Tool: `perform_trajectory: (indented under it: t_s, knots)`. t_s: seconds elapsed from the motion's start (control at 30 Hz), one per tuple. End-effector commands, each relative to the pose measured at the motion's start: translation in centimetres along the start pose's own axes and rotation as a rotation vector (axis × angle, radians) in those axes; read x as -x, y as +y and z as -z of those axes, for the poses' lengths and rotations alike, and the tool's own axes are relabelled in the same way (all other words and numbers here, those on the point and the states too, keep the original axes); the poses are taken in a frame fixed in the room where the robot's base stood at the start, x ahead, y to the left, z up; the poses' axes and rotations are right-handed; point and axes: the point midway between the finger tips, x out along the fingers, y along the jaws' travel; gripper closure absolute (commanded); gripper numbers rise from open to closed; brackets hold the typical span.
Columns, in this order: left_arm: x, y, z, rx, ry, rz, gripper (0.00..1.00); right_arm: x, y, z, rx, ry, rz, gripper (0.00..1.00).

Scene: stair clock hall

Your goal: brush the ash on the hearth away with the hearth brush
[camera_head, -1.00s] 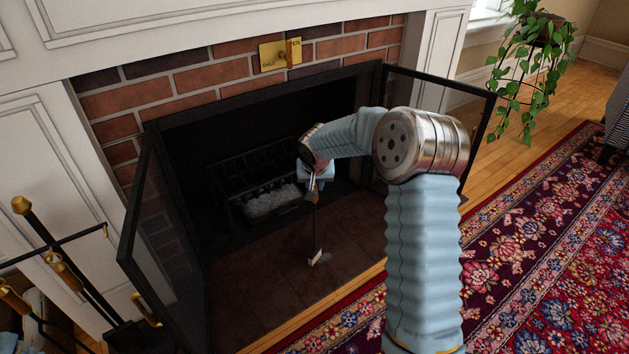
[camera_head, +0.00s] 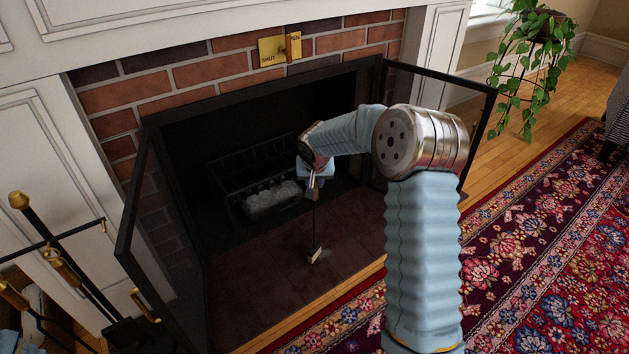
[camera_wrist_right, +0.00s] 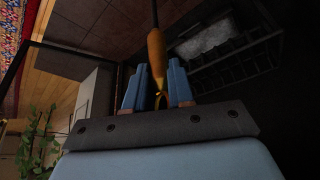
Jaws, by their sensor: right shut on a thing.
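My right gripper (camera_head: 314,184) is shut on the wooden handle of the hearth brush (camera_wrist_right: 156,50), seen between its two fingers in the right wrist view. The brush hangs from the gripper on a thin dark shaft. Its small head (camera_head: 314,254), dark with pale bristles, is down at the brown tiled hearth (camera_head: 265,285); whether it touches cannot be told. A faint greyish patch, likely the ash (camera_head: 326,254), shows just right of the head. Part of it may be hidden by the brush. My left gripper is not in view.
Black framed fireplace doors stand open at left (camera_head: 150,235) and right (camera_head: 480,95). A grate (camera_head: 235,180) with pale lumps sits inside the firebox. Brass-handled fire tools (camera_head: 65,270) stand at left. A patterned rug (camera_head: 540,230) lies in front; a plant (camera_head: 530,60) stands beyond.

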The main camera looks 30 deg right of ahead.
Motion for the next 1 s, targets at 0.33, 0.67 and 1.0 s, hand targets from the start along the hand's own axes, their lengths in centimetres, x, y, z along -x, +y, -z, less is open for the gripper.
perform_trajectory:
  t_s: [0.33, 0.67, 1.0]
  knots:
    - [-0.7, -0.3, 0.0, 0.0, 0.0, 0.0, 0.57, -0.7, 0.0, -0.3, 0.0, 0.001, 0.0, 1.0]
    - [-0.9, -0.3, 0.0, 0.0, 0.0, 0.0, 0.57, -1.0, 0.1, -0.3, 0.0, 0.001, 0.0, 1.0]
    - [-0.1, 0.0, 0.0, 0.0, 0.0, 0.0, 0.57, -1.2, 1.8, 0.7, 0.0, 0.001, 0.0, 1.0]
